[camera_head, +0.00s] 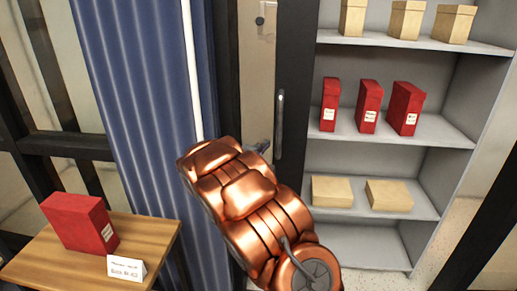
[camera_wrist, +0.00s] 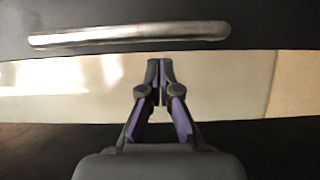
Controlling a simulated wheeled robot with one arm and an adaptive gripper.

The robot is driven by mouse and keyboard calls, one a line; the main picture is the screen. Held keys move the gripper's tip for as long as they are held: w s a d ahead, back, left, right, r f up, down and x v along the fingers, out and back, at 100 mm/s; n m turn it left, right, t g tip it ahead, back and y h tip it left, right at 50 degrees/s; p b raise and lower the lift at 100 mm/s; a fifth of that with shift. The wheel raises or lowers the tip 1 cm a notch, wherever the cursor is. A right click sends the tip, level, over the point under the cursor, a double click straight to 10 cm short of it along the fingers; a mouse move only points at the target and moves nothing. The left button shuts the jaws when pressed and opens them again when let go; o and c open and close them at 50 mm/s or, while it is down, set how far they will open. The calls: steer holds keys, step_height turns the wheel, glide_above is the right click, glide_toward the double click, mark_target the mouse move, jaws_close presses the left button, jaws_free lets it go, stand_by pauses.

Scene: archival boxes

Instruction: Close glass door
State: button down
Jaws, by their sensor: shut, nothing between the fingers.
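The glass door shows in the head view as a narrow pale pane (camera_head: 257,85) between dark frame bars. Its upright metal handle (camera_head: 279,118) is on the dark stile (camera_head: 296,70) beside the shelves. The door looks angled away, with the shelves in open view to its right. My gripper (camera_head: 263,147) is in front of the pane, just left of the handle's lower end, and partly hidden by my copper-coloured arm. In the wrist view, my gripper (camera_wrist: 160,64) is shut and empty over the pale pane (camera_wrist: 60,88). The handle (camera_wrist: 130,36) lies crosswise beyond the fingertips. I cannot tell whether the fingers touch the door.
Grey shelves (camera_head: 390,238) at right hold tan boxes (camera_head: 405,20) and red boxes (camera_head: 369,106). A wooden table (camera_head: 150,235) at lower left bears a red box (camera_head: 80,222) and a white card (camera_head: 126,268). A blue curtain (camera_head: 140,90) hangs behind it. A dark post (camera_head: 485,240) stands at right.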

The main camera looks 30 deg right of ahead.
steer(key=shift+p+x, duration=0.35)
steer(key=shift+x, duration=1.4)
steer(key=shift+f, duration=0.1)
